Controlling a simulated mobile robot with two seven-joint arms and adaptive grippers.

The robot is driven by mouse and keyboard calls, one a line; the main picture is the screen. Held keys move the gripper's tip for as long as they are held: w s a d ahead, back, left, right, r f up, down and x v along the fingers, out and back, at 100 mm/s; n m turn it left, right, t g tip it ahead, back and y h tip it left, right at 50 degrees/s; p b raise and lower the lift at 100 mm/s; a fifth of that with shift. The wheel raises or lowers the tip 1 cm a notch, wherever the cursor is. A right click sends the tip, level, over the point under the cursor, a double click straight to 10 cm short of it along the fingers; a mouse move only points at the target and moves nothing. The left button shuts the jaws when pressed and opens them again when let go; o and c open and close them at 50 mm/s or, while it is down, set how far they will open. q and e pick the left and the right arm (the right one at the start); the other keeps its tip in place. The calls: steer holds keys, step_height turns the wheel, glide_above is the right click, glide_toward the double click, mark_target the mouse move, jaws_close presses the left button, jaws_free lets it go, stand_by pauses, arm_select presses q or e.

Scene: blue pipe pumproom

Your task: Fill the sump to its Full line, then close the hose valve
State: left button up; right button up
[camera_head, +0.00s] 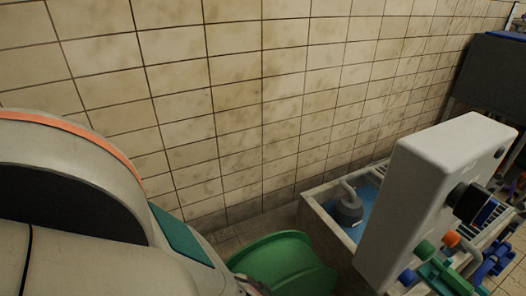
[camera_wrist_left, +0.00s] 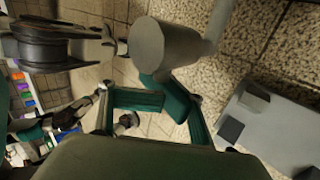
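The sump (camera_head: 338,236) is a pale-walled basin at the right of the head view. Blue water (camera_head: 368,203) shows inside, and a grey pump-like body (camera_head: 347,210) with a bent pipe stands in it. No Full line can be made out. In the left wrist view, my left gripper (camera_wrist_left: 161,95) has its teal fingers folded inward with their ends together. A grey cylinder (camera_wrist_left: 163,47) lies just beyond the fingers; whether they touch it is unclear. My left arm hides much of the head view's left side. I cannot identify the hose valve. My right gripper is not in view.
A large grey box (camera_head: 425,190) hides part of the sump's right side. Several coloured fittings (camera_head: 440,277) crowd the lower right. A tiled wall (camera_head: 285,100) closes off the back.

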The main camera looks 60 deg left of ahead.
arm_select(q)
steer(key=shift+a, duration=0.1)
steer(key=v, duration=1.2)
steer(key=shift+r, duration=0.1)
